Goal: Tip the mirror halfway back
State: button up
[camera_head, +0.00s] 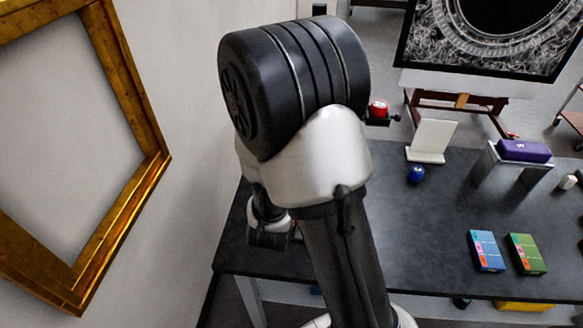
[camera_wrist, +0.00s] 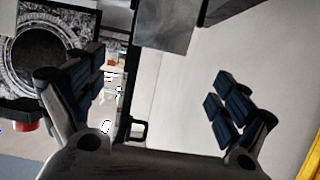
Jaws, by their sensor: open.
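I cannot pick out a mirror for certain in either view. In the wrist view a flat pale surface (camera_wrist: 180,90) lies beyond my gripper, with a dark upright edge (camera_wrist: 128,70) and a small dark handle-like loop (camera_wrist: 140,128) on its left side. I cannot tell if this is the mirror or the wall. A grey panel (camera_wrist: 165,25) hangs at the top. My gripper (camera_wrist: 155,100) is open, with its dark-padded fingers wide apart and nothing between them. In the head view my arm hides much of the area behind it.
A gilt frame (camera_head: 150,120) is on the left wall. The dark table (camera_head: 400,245) holds a white stand (camera_head: 432,138), a blue ball (camera_head: 416,174), a purple box (camera_head: 524,150) on a metal riser and two small boxes (camera_head: 486,250). An easel picture (camera_head: 490,40) stands behind.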

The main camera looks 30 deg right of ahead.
jog(key=b+x, duration=0.1)
jog(key=x, duration=0.9)
jog(key=shift+w+d+f+b, duration=0.15)
jog(key=shift+w+d+b, duration=0.1)
jog(key=shift+b, duration=0.1)
jog(key=shift+c, duration=0.5)
jog(key=c, duration=1)
